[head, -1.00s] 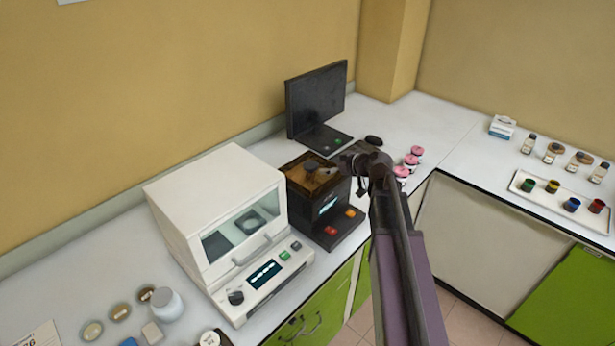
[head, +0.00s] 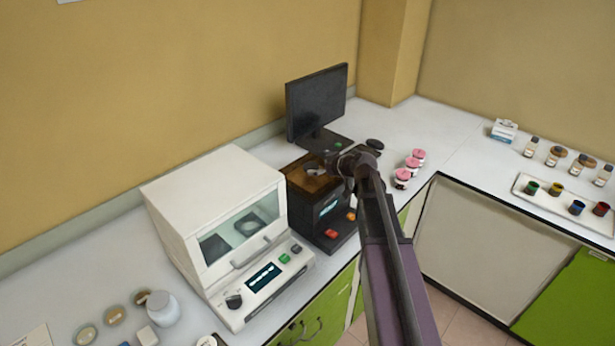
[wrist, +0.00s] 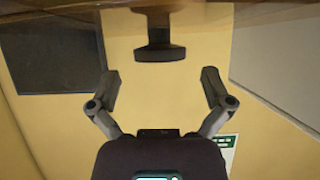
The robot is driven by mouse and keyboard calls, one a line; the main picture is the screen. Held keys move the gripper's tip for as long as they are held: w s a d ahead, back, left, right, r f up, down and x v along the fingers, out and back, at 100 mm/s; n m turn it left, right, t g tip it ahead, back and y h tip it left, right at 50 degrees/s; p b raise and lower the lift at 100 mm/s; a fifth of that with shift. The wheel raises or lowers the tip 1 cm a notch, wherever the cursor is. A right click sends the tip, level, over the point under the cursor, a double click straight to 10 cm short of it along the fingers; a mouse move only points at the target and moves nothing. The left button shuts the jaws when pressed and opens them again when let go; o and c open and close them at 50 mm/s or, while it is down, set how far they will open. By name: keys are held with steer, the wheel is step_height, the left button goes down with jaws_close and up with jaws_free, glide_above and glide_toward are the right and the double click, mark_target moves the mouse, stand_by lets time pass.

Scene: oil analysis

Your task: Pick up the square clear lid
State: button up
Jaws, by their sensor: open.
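The square clear lid (head: 299,178) looks brownish and see-through, and sits on top of the black box-shaped instrument (head: 303,207) in the head view. In the wrist view a dark round knob on a short stem (wrist: 158,48) shows at top centre, beneath a brownish strip that looks like the lid seen edge-on. My gripper (wrist: 158,80) is open and empty, its fingers spread to either side of the knob's line and apart from it. In the head view my gripper (head: 338,166) is at the lid's right side, and my arm hides part of that side.
A white instrument with a window (head: 215,215) stands just left of the black one. A monitor (head: 316,100) stands behind. Pink-capped jars (head: 408,170) stand to the right, and a white tray of coloured cups (head: 540,200) lies farther right.

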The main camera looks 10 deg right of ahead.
mark_target(313, 167)
steer(key=shift+b+x, duration=0.75)
steer(key=shift+x, duration=1.2)
steer(key=c, duration=1.2)
